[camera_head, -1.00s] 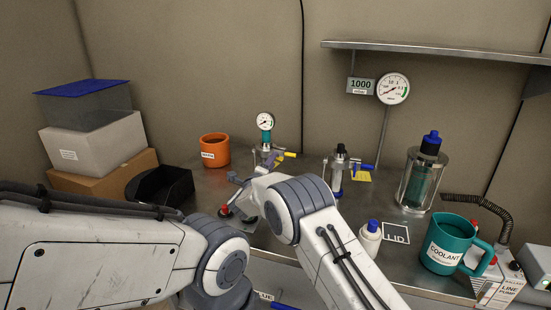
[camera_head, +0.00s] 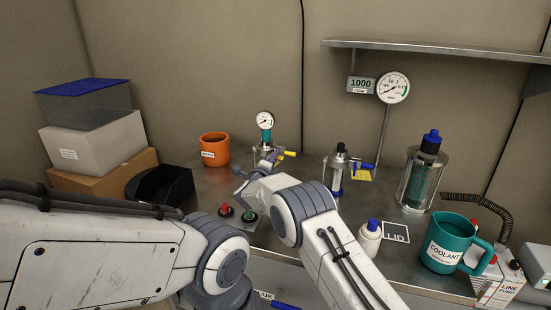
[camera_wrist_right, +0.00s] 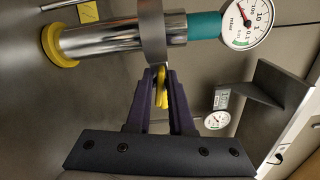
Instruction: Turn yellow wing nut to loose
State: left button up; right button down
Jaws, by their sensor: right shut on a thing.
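The yellow wing nut (camera_wrist_right: 162,86) sits at the grey clamp ring (camera_wrist_right: 152,30) around a metal tube, in the right wrist view. My right gripper (camera_wrist_right: 161,78) has its purple fingers shut on it, and the fingers cover part of it. In the head view the yellow wing nut (camera_head: 290,153) shows beside the gauge post, with my right gripper (camera_head: 272,158) at it, partly hidden by my own arm. My left gripper is out of view; only my left arm shows.
A dial gauge (camera_head: 265,120) tops the post. A second post (camera_head: 338,175) with a blue handle (camera_head: 362,166) stands to the right. A teal coolant jug (camera_head: 452,245) stands at the right.

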jog(key=shift+f+n+b, duration=0.1)
jog(key=shift+n+b, duration=0.2)
jog(key=shift+n, duration=0.4)
jog(key=c, duration=1)
grip_release()
jog(key=shift+o, duration=0.2)
jog(key=v, duration=1)
jog(key=shift+s, duration=0.25)
